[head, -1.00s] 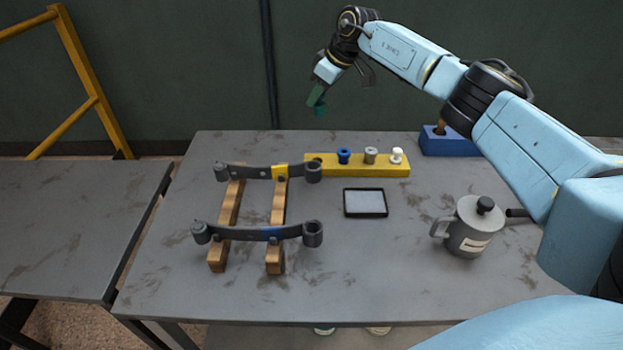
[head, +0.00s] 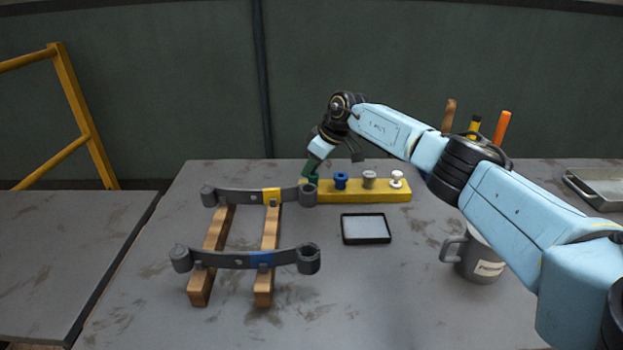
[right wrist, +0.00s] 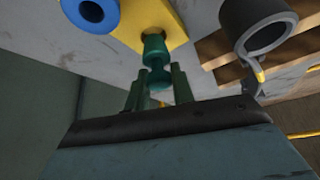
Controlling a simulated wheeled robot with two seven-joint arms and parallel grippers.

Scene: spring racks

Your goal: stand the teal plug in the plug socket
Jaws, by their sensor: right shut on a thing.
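My right gripper (head: 312,172) is shut on the teal plug (head: 308,183) at the left end of the yellow block (head: 362,193). In the right wrist view, my two green fingers (right wrist: 158,88) flank the near end of the teal plug (right wrist: 154,50). Its far end shows against the yellow block (right wrist: 168,24). My left gripper is not in view.
A dark leaf spring (head: 250,196) on wooden rails lies close left of my right gripper. A flat tray (head: 366,229) and a grey mug (head: 478,259) stand nearer.

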